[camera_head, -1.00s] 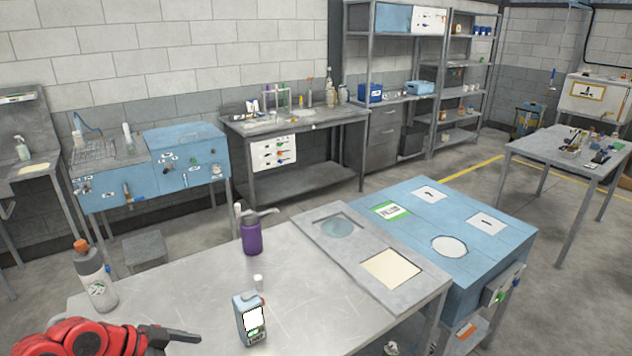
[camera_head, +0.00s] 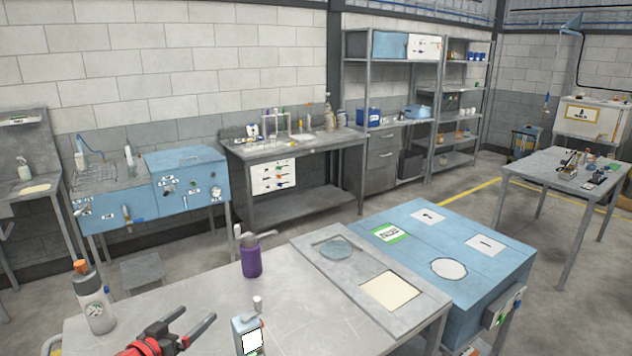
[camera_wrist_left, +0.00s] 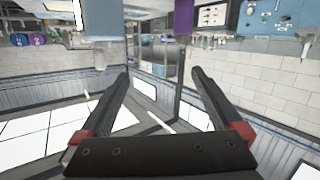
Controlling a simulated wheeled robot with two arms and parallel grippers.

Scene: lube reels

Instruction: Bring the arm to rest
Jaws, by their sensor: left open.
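My left gripper (camera_head: 188,328) is at the bottom left of the head view, over the near table, with its fingers apart and empty. In the left wrist view my left gripper (camera_wrist_left: 160,95) also shows two separated dark fingers with nothing between them. A grey bottle with an orange cap (camera_head: 94,298) stands to its left. A small blue-grey can with a white label (camera_head: 250,338) stands to its right, apart from it. A purple bottle (camera_head: 251,258) stands farther back. My right gripper is not in view.
The near metal table (camera_head: 200,285) has free room around its middle. A grey panel (camera_head: 345,290) with a cream square lies at its right end, beside a blue cabinet (camera_head: 460,260). A blue sink unit (camera_head: 190,190) and a workbench (camera_head: 300,150) stand along the wall.

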